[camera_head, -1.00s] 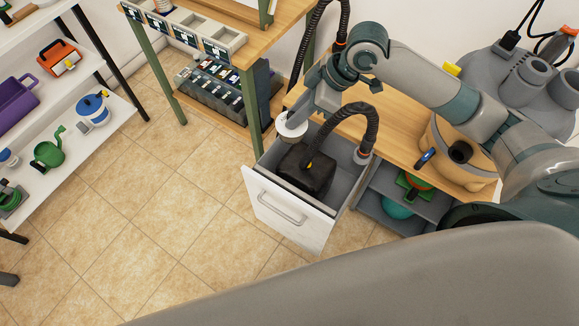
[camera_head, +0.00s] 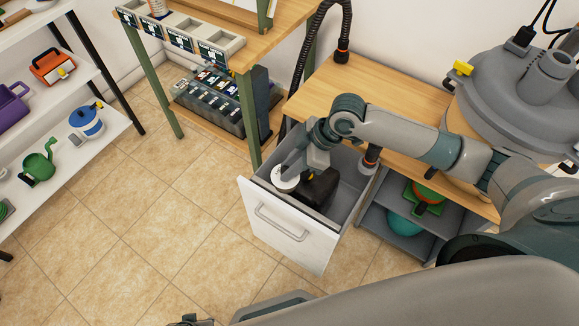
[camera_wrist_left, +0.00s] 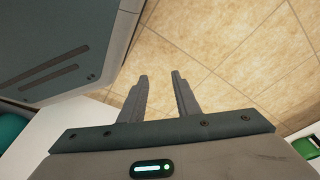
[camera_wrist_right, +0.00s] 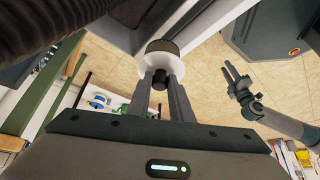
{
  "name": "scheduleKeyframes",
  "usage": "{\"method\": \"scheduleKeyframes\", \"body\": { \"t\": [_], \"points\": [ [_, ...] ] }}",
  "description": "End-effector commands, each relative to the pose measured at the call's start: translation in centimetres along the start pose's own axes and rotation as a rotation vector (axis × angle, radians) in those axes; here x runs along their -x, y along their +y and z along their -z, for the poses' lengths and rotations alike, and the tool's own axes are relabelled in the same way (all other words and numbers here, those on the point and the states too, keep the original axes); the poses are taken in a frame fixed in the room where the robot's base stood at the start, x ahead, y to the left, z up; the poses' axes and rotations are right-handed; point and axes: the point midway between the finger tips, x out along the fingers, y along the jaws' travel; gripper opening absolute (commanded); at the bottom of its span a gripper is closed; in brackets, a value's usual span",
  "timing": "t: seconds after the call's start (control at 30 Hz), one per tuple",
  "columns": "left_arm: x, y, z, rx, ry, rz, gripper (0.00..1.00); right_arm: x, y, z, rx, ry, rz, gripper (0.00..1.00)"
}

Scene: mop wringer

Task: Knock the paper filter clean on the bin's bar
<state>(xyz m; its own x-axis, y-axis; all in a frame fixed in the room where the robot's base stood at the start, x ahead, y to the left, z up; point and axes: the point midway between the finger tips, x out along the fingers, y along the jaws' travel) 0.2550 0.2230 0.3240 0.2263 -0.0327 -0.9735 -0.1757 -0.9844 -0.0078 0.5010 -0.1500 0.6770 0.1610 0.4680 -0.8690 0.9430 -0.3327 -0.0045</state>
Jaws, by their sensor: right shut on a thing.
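My right gripper (camera_head: 287,168) is shut on the paper filter (camera_head: 285,180), a short white round piece. In the right wrist view the filter (camera_wrist_right: 162,58) shows a white rim and dark faces between the fingertips (camera_wrist_right: 163,78). It is over the front left part of the pulled-out, white-fronted drawer (camera_head: 285,232). A black bin-like thing (camera_head: 318,188) stands inside the drawer, partly hidden by my right arm. I cannot make out the bar, nor whether the filter touches anything. My left gripper (camera_wrist_left: 160,78) is open and empty above the tiled floor.
A wooden bench (camera_head: 400,100) carries a large grey-topped vacuum (camera_head: 515,85) at the right. A dark hose (camera_head: 345,25) rises behind the drawer. Open shelves (camera_head: 405,210) stand right of it. A labelled tray table (camera_head: 190,30) and white shelving (camera_head: 70,150) are left. The floor between is clear.

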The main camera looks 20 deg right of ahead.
Motion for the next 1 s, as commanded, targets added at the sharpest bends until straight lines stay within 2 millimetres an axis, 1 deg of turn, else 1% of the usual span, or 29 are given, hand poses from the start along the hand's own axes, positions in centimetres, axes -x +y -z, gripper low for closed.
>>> {"method": "scheduleKeyframes", "body": {
  "t": [0.3, 0.57, 1.0],
  "points": [
    [0.7, 0.1, 0.5, -0.001, 0.002, 0.000, 0.29, -0.4, 0.0, -0.2, 0.000, 0.001, 0.000, 0.00],
    [2.7, 0.2, 1.8, -0.001, 0.009, 0.000, 0.29, -1.1, 0.0, -0.6, 0.000, 0.000, 0.000, 0.00],
    [6.9, 0.3, 3.4, -0.002, 0.014, 0.002, 0.29, -2.4, 0.0, -1.4, 0.000, 0.000, -0.001, 0.00]
  ]
}}
